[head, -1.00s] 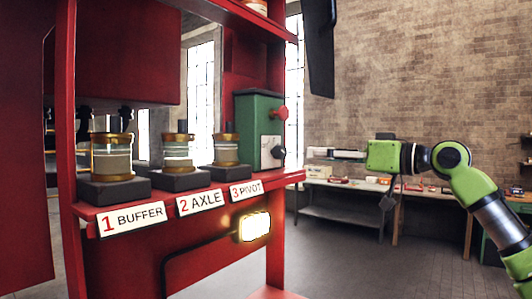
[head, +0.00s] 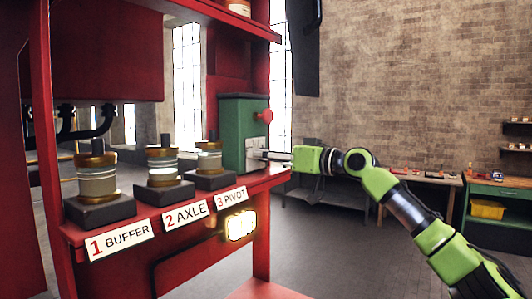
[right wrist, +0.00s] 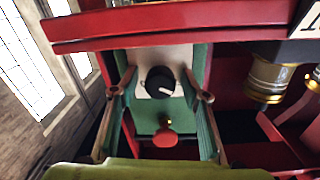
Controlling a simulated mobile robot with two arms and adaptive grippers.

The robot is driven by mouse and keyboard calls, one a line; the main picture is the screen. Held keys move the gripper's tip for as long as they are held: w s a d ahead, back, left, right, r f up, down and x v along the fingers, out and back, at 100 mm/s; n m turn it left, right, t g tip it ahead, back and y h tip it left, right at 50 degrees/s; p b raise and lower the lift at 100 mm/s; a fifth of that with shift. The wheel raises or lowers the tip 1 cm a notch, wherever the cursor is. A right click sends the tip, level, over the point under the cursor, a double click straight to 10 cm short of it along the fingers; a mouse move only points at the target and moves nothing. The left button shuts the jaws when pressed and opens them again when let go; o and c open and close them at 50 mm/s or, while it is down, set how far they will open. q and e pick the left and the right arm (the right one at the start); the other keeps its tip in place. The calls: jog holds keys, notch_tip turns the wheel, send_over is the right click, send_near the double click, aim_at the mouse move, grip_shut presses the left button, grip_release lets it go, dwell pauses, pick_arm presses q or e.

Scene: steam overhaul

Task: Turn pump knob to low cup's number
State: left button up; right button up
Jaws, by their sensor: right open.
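The green pump (head: 232,125) stands at the right end of the red shelf, with a red knob (head: 264,116) on its side. In the right wrist view its black knob (right wrist: 157,82) sits on a pale plate, its white mark pointing to the lower right. My right gripper (head: 268,155) is open at the plate; in the wrist view its fingers (right wrist: 160,92) lie either side of the black knob, apart from it. Cups labelled 1 BUFFER (head: 97,180), 2 AXLE (head: 163,165) and 3 PIVOT (head: 209,158) stand left; I cannot tell their levels surely. My left gripper is out of view.
The red shelf edge (head: 190,205) carries the number labels, with a lit lamp (head: 240,226) below it. A red post stands beside the pump. A workbench (head: 420,178) and a green cabinet (head: 497,205) stand at the back right. The floor between is clear.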

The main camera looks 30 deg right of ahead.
jog(key=shift+c, duration=1)
jog(key=shift+s, duration=0.1)
jog(key=c, duration=0.9)
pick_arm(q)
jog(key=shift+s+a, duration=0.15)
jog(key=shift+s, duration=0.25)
